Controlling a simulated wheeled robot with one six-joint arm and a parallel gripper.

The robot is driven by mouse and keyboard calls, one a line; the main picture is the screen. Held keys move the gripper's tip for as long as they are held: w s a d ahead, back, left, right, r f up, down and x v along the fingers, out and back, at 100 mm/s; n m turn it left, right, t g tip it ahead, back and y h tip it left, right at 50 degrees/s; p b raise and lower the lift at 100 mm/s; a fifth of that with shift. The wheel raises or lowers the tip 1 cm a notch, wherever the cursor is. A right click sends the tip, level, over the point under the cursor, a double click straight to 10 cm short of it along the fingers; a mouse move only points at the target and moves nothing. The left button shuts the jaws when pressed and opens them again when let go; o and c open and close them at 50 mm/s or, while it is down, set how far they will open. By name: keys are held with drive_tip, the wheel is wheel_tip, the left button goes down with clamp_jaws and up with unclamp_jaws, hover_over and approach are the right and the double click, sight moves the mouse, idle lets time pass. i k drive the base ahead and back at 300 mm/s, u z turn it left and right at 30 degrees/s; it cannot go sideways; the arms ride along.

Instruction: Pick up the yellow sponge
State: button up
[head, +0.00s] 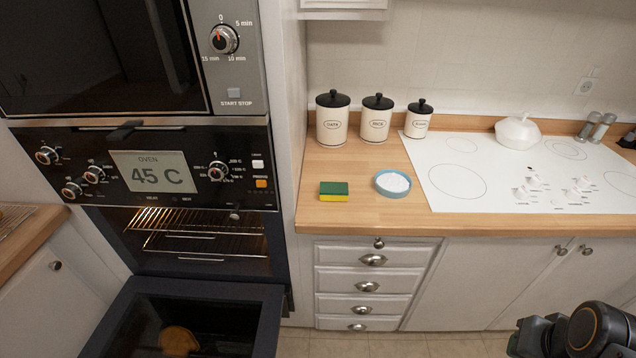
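The yellow sponge (334,197) lies on the wooden counter (345,165), near its front edge and left end. It has a dark green top layer and a yellow lower layer. Nothing touches it. Part of my dark arm shows at the bottom right corner, in front of the lower cabinets and well away from the sponge. My gripper's fingertips cannot be made out in the head view.
A blue-rimmed bowl of white contents (392,184) sits just right of the sponge. Three white canisters with black lids (375,123) stand behind. A white cooktop (520,175) is to the right. The oven door (190,290) hangs open at lower left.

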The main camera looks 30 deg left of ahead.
sight(329, 191)
drive_tip(key=u, duration=1.05)
drive_tip(key=i, duration=1)
drive_tip(key=u, duration=1)
